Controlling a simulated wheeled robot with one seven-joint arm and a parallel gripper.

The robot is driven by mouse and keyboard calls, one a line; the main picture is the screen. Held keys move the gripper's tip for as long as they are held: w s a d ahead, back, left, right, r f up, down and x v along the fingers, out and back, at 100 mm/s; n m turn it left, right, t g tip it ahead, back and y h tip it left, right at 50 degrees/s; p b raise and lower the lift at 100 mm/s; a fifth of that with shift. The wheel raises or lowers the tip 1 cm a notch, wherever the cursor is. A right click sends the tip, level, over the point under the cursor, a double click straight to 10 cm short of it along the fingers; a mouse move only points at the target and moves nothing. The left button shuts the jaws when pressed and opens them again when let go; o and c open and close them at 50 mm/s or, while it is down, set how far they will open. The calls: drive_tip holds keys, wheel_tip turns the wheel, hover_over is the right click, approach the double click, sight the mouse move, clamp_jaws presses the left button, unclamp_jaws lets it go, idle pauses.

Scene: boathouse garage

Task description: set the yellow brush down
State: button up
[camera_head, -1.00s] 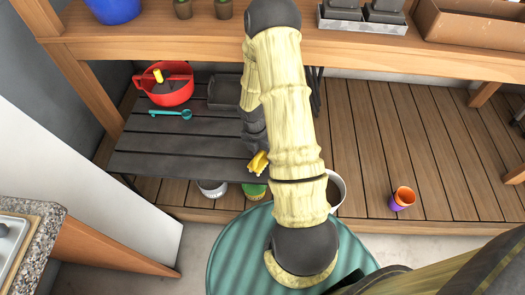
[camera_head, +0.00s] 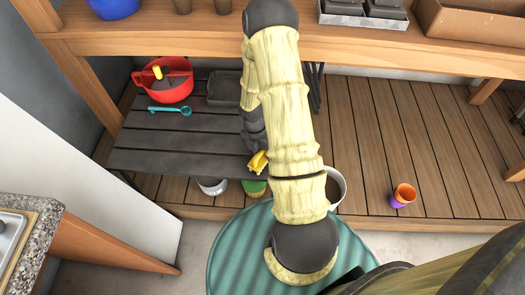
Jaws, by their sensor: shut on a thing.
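The yellow brush (camera_head: 259,160) shows as a small yellow piece just left of my arm, at the right end of a dark slatted table (camera_head: 170,148). My gripper (camera_head: 255,145) is mostly hidden behind my arm; only dark parts of it show above the brush. It is shut on the brush. I cannot tell whether the brush touches the table top.
On the table are a red pot (camera_head: 172,88) with a yellow-handled thing inside, a teal spoon (camera_head: 170,109) and a dark tray (camera_head: 224,86). The table's front middle is bare. A wooden shelf (camera_head: 390,47) runs above. An orange and purple cup (camera_head: 403,196) stands on the decking.

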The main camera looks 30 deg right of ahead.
drive_tip(key=shift+f, duration=0.25)
idle(0.4)
drive_tip(key=o, duration=1.1)
drive_tip(key=shift+r, duration=0.1)
drive_tip(key=w+r+p, duration=0.1)
drive_tip(key=r+p, duration=0.2)
drive_tip(key=r, duration=0.5)
drive_tip(key=w+a+r+p, duration=0.1)
drive_tip(key=w+r+p, duration=0.1)
drive_tip(key=r, duration=0.7)
drive_tip(key=shift+a+p, duration=0.3)
drive_tip(key=shift+p, duration=0.2)
drive_tip(key=shift+f, duration=0.1)
clamp_jaws()
